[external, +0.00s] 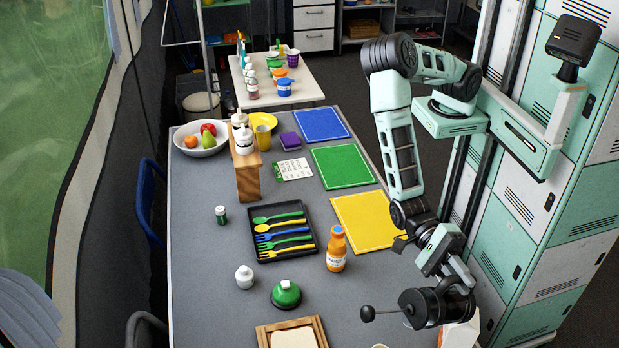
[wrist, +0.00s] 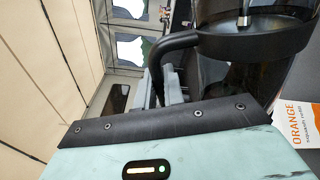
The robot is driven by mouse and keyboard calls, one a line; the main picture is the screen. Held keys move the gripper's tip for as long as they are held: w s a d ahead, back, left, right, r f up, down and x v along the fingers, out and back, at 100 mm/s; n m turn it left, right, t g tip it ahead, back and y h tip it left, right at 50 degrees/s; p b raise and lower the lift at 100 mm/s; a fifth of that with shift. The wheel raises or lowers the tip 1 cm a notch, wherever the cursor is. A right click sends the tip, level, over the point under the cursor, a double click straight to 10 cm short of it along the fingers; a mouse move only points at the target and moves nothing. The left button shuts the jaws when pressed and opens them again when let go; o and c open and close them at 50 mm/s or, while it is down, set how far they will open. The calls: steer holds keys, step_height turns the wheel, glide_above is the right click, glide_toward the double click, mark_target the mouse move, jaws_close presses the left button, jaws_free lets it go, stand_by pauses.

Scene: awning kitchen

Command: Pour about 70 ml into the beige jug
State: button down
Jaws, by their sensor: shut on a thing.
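A dark French press (external: 425,305) is tipped nearly onto its side above the front of the table, its plunger rod and round knob pointing left. My gripper (external: 452,278) is shut on its handle. In the wrist view the black handle (wrist: 170,45) runs into my gripper (wrist: 170,88), and the dark glass body (wrist: 245,70) is beyond it. I cannot see any liquid stream or level.
An orange juice bottle (external: 336,250), green dome (external: 286,295), white small bottle (external: 244,277) and cutlery tray (external: 310,255) stand farther left and back.

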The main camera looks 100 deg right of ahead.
steer(key=shift+w+r+m, duration=0.15)
steer(key=shift+w+m, duration=0.15)
steer(key=shift+m, duration=0.1)
steer(key=shift+w+a+f+m, duration=0.1)
steer(key=shift+w+f+m, duration=0.15)
steer(key=shift+w, duration=0.25)
steer(key=shift+w+a+f+m, duration=0.1)
steer(key=shift+w+f+m, duration=0.15)
steer(key=shift+w, duration=0.2)
steer(key=shift+s+d+f+m, duration=0.15)
steer(key=shift+s+f+m, duration=0.15)
steer(key=shift+s, duration=0.3)
stand_by(0.4)
steer(key=shift+w+f+m, duration=0.25)
steer(key=shift+f+m, duration=0.05)
steer(key=shift+f, duration=0.05)
stand_by(0.9)
steer(key=s+n, duration=0.1)
steer(key=s+r, duration=0.1)
steer(key=s+r+n, duration=0.1)
steer(key=s, duration=0.1)
steer(key=shift+d+r+n, duration=0.1)
steer(key=shift+d+n, duration=0.2)
steer(key=shift+d, duration=0.05)
steer(key=shift+w+f, duration=0.25)
steer(key=shift+s+f+n+b, duration=0.1)
steer(key=shift+s+n+b, duration=0.45)
steer(key=shift+n, duration=0.65)
